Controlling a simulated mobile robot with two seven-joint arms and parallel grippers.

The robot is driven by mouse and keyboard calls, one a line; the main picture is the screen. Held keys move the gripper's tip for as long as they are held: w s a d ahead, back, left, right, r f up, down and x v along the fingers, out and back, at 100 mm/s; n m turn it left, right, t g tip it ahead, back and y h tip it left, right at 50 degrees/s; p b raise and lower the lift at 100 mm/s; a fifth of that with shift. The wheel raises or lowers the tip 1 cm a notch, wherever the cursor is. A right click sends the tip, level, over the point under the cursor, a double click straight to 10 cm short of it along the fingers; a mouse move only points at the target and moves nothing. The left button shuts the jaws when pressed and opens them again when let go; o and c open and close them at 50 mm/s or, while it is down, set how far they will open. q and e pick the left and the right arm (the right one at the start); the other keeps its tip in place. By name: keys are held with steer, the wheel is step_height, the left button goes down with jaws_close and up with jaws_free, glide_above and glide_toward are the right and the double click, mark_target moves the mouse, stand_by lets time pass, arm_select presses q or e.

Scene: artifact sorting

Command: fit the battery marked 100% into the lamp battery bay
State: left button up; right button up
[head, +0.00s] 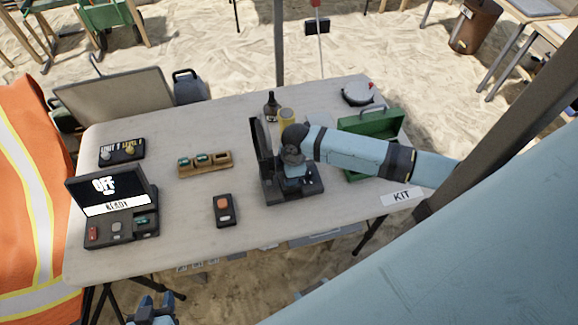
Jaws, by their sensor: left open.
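A wooden holder (218,170) lies left of the middle of the table. It has two small dark, green-topped pieces (201,159) that look like batteries and one empty slot at its right; no charge marking is readable. I cannot make out a lamp battery bay for certain. My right gripper (296,186) points down over a black device with an upright panel (262,150), right of the middle. My wrist hides much of it, so I cannot see what its fingers hold. My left gripper (151,308) is open at the bottom edge, in front of the table and away from the objects.
A small black box with an orange button (223,210) is at the front middle. A green open case (385,122), a dark bottle (271,107) and a yellow cylinder (287,117) stand behind. The table front is partly clear.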

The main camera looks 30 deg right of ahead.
steer(key=shift+f, duration=0.1)
steer(key=o, duration=0.9)
steer(key=r, duration=0.4)
steer(key=d+r, duration=0.1)
steer(key=r, duration=0.7)
steer(key=shift+s+d+r, duration=0.1)
steer(key=shift+s+d, duration=0.05)
steer(key=shift+s, duration=0.1)
